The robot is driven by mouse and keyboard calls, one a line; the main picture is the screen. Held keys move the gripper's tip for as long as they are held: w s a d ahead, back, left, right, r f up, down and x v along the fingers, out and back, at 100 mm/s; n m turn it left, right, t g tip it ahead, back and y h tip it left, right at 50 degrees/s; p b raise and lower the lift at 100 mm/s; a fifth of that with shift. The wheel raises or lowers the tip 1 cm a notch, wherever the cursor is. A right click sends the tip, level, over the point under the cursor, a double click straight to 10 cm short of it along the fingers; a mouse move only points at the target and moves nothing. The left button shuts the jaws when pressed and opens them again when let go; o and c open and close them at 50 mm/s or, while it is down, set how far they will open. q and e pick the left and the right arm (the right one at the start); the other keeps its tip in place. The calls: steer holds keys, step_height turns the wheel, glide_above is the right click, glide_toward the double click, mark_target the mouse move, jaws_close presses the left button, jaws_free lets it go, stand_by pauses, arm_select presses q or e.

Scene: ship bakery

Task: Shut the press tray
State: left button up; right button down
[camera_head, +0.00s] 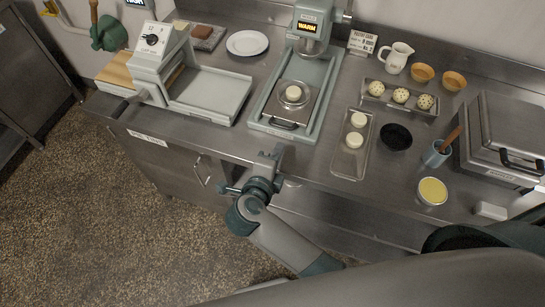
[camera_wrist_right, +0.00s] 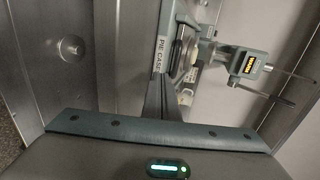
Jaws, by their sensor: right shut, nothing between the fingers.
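The press (camera_head: 312,22) stands at the back of the counter, its display reading WARM. Its metal press tray (camera_head: 278,108) lies on the pale green base, in front of the press head rather than under it. A round dish with a pale dough piece (camera_head: 292,92) sits on the tray, and a dark handle (camera_head: 284,124) is at its front. My right gripper (camera_head: 275,155) is shut and empty, at the counter's front edge, just in front of the handle and apart from it. The right wrist view shows its fingers (camera_wrist_right: 160,100) near the PIE CASE label. My left gripper is not in view.
A roller machine (camera_head: 207,92) stands left of the press. A narrow tray with two dough pieces (camera_head: 347,164) lies to its right. Floor in front is clear at left.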

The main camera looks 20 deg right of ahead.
steer(key=shift+w+d+r+p, duration=0.1)
steer(key=shift+w+d+p, duration=0.5)
steer(key=shift+w, duration=0.35)
steer(key=shift+w+d+r+p, duration=0.1)
steer(key=shift+w+d+p, duration=0.45)
steer(key=shift+w, duration=0.4)
steer(key=shift+d, duration=0.1)
